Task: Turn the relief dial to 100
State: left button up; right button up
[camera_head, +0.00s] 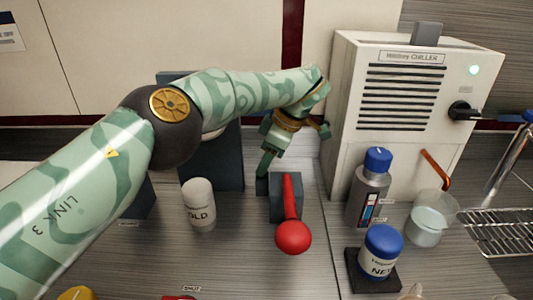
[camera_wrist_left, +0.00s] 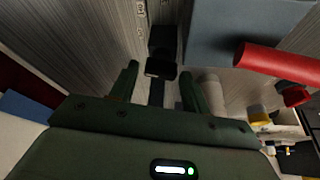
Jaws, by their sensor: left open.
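My left gripper (camera_head: 266,168) reaches down behind the red lever, beside a small dark block (camera_head: 262,184). In the left wrist view the open gripper (camera_wrist_left: 160,78) has its two green fingers apart, and a black knob-like piece (camera_wrist_left: 161,68) lies ahead, in line with the gap between them. This may be the relief dial, but no reading on it can be made out. I cannot tell whether the fingers touch it. Small white marks (camera_wrist_left: 141,8) run along the surface beyond it. My right gripper is in neither view.
A red ball-ended lever (camera_head: 293,237) on a grey block stands close to the gripper. A white "OLD" jar (camera_head: 199,205) is left of it. A grey bottle (camera_head: 369,190), blue-lidded jar (camera_head: 381,252), beaker (camera_head: 430,222) and chiller (camera_head: 397,110) stand to the right.

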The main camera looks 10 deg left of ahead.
pick_arm(q)
jog(key=s+d+r+p, duration=0.2)
jog(key=s+r+p, duration=0.6)
jog(key=s+r, duration=0.4)
jog(key=shift+s+d+r+p, duration=0.15)
jog(key=shift+s+d+p, duration=0.15)
jog(key=shift+s, duration=0.6)
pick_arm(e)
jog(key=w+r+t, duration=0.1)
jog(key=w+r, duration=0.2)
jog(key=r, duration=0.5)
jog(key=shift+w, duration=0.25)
